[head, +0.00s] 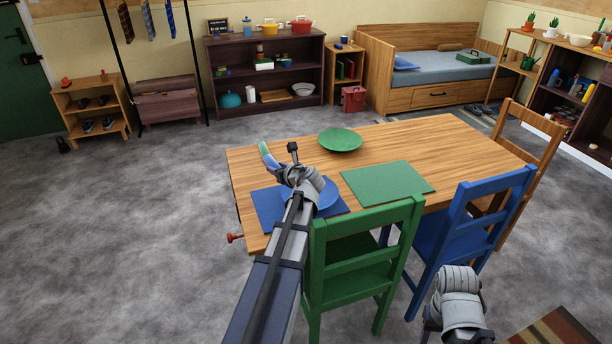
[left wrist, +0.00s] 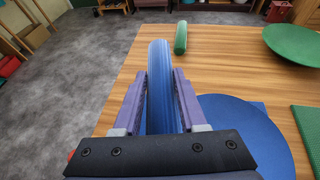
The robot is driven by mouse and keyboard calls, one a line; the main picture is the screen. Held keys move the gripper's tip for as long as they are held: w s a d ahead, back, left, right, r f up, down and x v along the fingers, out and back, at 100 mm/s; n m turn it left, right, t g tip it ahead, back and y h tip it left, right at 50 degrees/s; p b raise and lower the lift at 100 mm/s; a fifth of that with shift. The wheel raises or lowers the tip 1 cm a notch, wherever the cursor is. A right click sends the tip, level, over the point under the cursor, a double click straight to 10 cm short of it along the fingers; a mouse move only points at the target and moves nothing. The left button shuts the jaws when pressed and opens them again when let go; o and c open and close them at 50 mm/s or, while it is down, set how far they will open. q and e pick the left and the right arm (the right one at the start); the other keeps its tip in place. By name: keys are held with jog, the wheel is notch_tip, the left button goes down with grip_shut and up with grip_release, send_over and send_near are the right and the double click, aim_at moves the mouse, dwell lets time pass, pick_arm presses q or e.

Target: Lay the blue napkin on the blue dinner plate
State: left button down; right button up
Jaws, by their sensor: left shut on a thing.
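My left gripper (left wrist: 161,76) is shut on the blue napkin (left wrist: 159,62), a rolled piece standing out between the fingers. In the head view the blue napkin (head: 272,162) shows beyond my left wrist, near the table's left edge; the fingers are mostly hidden. The blue dinner plate (head: 328,194) lies on a blue placemat (head: 268,208), partly covered by my left arm. In the left wrist view the plate (left wrist: 245,135) is right of the gripper and looks empty where it shows. Part of my right arm shows at the bottom right of the head view; its gripper does not show.
A rolled green napkin (left wrist: 181,38) lies on the wooden table (head: 440,140) beyond the gripper. A green plate (head: 340,139) and a green placemat (head: 388,182) are on the table. Green (head: 350,250) and blue chairs (head: 450,235) stand at the near side.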

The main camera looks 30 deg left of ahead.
pick_arm(q)
jog(key=w+d+m+t+h, duration=0.2)
jog(key=w+d, duration=0.2)
jog(key=d, duration=0.6)
jog(key=shift+y, duration=0.3)
jog(key=shift+s+d+f+b, duration=0.1)
jog(key=shift+s+f+b, duration=0.05)
jog(key=shift+f+b, duration=2.6)
jog(key=shift+f, duration=0.25)
jog(key=shift+f+b, duration=0.3)
jog(key=shift+b, duration=0.35)
jog(key=shift+s+d+f+b, duration=0.15)
jog(key=shift+s+f+b, duration=0.05)
jog(key=shift+b, duration=0.2)
